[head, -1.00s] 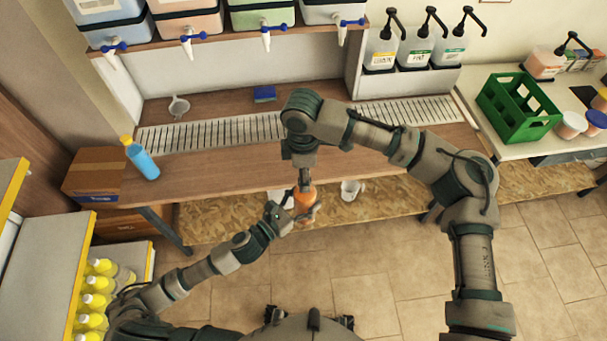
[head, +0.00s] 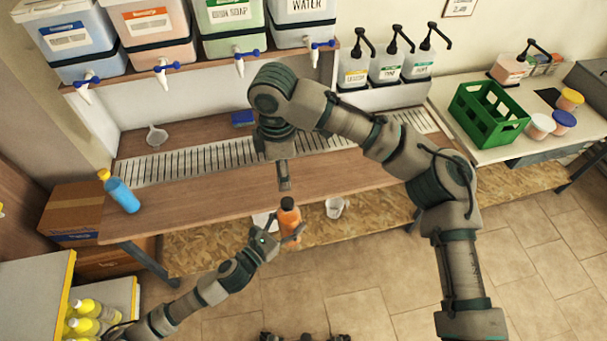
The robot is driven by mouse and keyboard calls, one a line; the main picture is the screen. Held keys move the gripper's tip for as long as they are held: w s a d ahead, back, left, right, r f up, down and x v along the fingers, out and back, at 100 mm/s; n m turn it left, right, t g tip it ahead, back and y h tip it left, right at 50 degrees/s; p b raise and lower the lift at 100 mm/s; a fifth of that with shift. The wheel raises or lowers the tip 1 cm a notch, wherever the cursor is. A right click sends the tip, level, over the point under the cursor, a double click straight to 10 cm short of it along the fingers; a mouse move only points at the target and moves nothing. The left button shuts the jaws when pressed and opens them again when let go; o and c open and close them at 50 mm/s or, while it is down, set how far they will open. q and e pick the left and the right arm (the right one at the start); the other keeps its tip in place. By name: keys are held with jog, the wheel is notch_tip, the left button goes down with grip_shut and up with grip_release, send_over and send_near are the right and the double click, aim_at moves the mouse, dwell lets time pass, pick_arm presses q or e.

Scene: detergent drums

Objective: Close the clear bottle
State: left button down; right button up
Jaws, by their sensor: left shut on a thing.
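My left gripper (head: 290,236) is shut on a bottle with orange contents (head: 290,221), in the head view at the bottom middle. It holds the bottle roughly upright in front of the counter's front edge. A dark cap (head: 288,203) sits on the bottle's top; whether it is tight I cannot tell.
A blue bottle with a yellow cap (head: 120,192) stands on the counter (head: 220,200) at left. A blue sponge (head: 243,117) and a funnel (head: 157,135) lie at the back. A white cup (head: 335,207) is on the lower shelf. A green crate (head: 488,113) is at right.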

jog(key=w+a+f+m+t+y, duration=0.1)
jog(key=w+f+m+y, duration=0.25)
jog(key=f, duration=0.85)
jog(key=w+a+f+m+y, duration=0.15)
jog(key=w+f, duration=0.35)
jog(key=f, duration=0.6)
jog(key=s+d+f+m+t, duration=0.1)
jog(key=d+f+m, duration=0.25)
jog(key=f, duration=0.65)
jog(key=s+d+f+m+t, duration=0.1)
jog(key=d+f+m, duration=0.25)
jog(key=f, duration=0.65)
jog(key=s+d+f+m+h, duration=0.1)
jog(key=s+d+f+m, duration=0.1)
jog(key=s+d+f, duration=0.55)
jog(key=s+d+f+m+h, duration=0.15)
jog(key=s+d+f, duration=0.25)
jog(key=s+f, duration=0.6)
jog(key=s+d+f+m+h, duration=0.1)
jog(key=s+d+f, duration=0.4)
jog(key=s, duration=0.3)
jog(key=s+d+f+m+g+h, duration=0.1)
jog(key=s+d+f, duration=0.4)
jog(key=s, duration=0.4)
jog(key=shift+s+d, duration=0.2)
jog(key=shift+d, duration=0.55)
